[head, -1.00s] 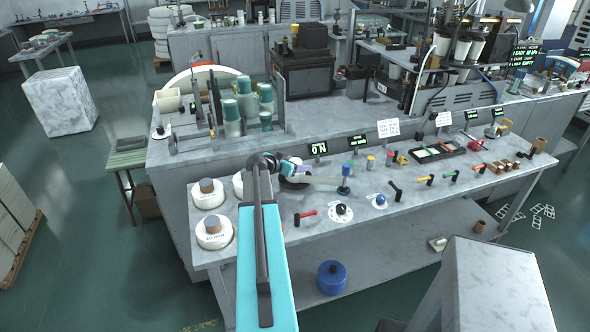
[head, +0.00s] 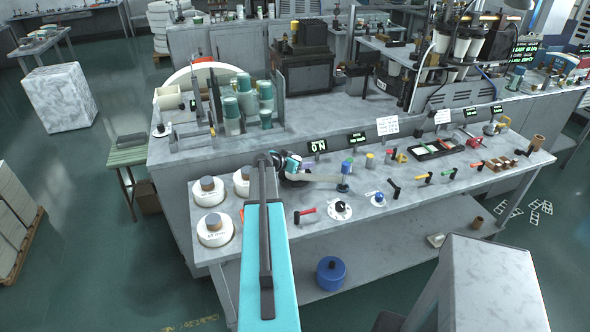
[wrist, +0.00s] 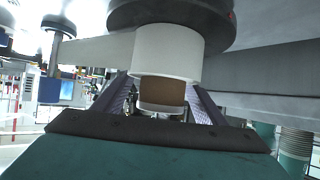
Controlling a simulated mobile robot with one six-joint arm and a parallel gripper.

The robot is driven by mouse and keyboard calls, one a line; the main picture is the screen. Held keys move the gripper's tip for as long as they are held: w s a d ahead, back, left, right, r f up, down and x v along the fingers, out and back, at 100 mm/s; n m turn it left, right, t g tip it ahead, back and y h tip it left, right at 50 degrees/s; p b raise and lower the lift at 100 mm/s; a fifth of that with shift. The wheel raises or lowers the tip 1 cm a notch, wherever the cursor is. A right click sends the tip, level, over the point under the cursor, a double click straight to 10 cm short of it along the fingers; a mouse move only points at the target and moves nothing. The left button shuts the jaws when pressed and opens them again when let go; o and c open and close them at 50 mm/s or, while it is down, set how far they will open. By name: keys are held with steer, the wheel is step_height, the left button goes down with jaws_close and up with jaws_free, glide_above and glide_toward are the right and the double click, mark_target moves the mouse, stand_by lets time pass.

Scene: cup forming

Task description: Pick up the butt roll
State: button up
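In the wrist view a short white roll (wrist: 168,50) with a brown core (wrist: 162,91) is close ahead, under a dark round disc (wrist: 172,12). I take it for the butt roll, but cannot be sure. My gripper (wrist: 160,103) has its two fingers apart, one on each side of the brown core, with no clear contact. A pale round part (wrist: 160,106) shows below the core. In the head view my arm's end (head: 285,165) is over the bench's left part; the fingers and this roll cannot be made out there.
Larger white rolls with brown cores (head: 215,231) stand on the bench's left end. The bench (head: 420,203) carries coloured levers and knobs. A blue canister (head: 331,274) stands on the lower shelf. Green cup stacks (head: 247,97) stand behind. Open floor lies to the left.

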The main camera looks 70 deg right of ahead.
steer(key=c, duration=1.1)
steer(key=shift+f, duration=0.1)
steer(key=shift+c, duration=0.6)
steer(key=shift+a, duration=0.1)
steer(key=shift+b, duration=0.3)
steer(key=shift+r+b, duration=0.35)
steer(key=shift+r, duration=0.2)
steer(key=shift+a+r+b, duration=0.2)
steer(key=shift+r+b, duration=0.5)
steer(key=shift+r, duration=0.45)
steer(key=s+a+r+b, duration=0.1)
steer(key=a+b, duration=0.2)
steer(key=a, duration=0.4)
steer(key=s+a+b, duration=0.2)
steer(key=a, duration=0.6)
steer(key=shift+s+r+b, duration=0.25)
steer(key=shift+r+b, duration=0.15)
